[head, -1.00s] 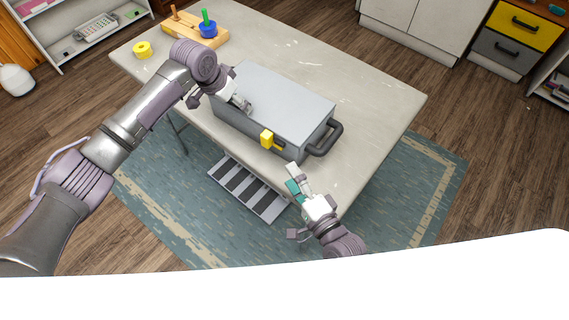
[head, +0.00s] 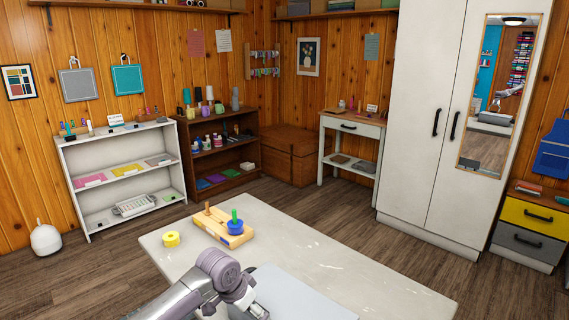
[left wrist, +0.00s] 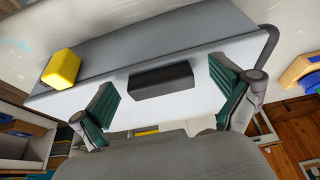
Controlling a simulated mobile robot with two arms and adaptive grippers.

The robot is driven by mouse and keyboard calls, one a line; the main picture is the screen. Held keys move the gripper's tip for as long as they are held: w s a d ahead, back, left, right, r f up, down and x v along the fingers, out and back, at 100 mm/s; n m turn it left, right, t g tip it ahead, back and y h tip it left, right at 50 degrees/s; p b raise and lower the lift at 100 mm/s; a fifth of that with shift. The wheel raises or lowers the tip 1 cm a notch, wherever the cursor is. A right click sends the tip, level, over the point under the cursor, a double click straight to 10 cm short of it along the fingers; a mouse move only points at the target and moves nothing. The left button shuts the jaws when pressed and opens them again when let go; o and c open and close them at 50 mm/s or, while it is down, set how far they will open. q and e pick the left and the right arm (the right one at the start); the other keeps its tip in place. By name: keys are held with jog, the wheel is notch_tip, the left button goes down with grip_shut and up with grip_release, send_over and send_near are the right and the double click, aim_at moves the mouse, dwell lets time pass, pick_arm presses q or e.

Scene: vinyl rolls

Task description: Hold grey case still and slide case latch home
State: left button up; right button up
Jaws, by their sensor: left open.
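The grey case (head: 300,298) lies on the table, with only part of its top showing at the bottom edge of the head view. In the left wrist view the case (left wrist: 210,40) fills the upper middle. The yellow case latch (left wrist: 62,68) sits at the case's left edge there; it is out of the head view. My left gripper (left wrist: 166,98) is open, its green-padded fingers on either side of a black block (left wrist: 160,82) on the case. Contact cannot be told. In the head view my left gripper (head: 248,306) is partly cut off. My right gripper is not seen.
A wooden peg stand (head: 222,228) with a blue ring and a yellow roll (head: 171,239) stand at the table's far left. The table (head: 355,275) is clear right of the case. Shelves and a white cabinet stand beyond.

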pick_arm(q)
jog(key=v, duration=1.1)
jog(key=shift+s+a+r, duration=0.15)
jog(key=shift+a+r, duration=0.05)
jog(key=shift+r, duration=0.15)
jog(key=p+v, duration=0.8)
jog(key=p, duration=0.1)
jog(key=shift+p, duration=0.35)
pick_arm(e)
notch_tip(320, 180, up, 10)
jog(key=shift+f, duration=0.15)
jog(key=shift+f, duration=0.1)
